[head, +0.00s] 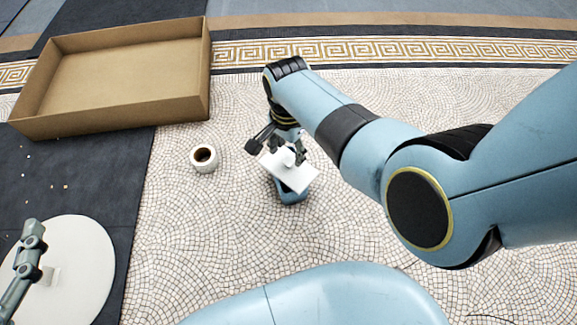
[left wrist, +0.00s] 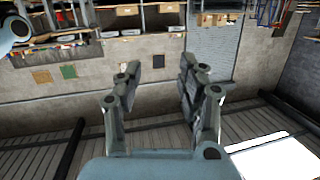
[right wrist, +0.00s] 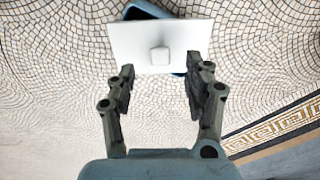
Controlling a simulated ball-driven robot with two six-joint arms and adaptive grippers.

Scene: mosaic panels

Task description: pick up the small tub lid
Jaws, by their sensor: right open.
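The small tub lid (head: 299,181) is a white rectangular plate with a small square knob. It lies over a blue tub (head: 293,197), turned so that part of the tub shows past its edge. In the right wrist view the lid (right wrist: 193,32) is just ahead of the fingertips, with the knob between their lines, and a corner of the tub (right wrist: 147,9) shows behind. My right gripper (head: 285,150) is open over the lid; I see no grip on the knob. My left gripper (left wrist: 160,75) is open and empty, far from the lid.
An open cardboard box (head: 120,118) stands at the back left. A small white cup (head: 203,166) with dark contents is left of the lid. A round white disc (head: 80,255) lies at the lower left below my left gripper. Mosaic floor between is clear.

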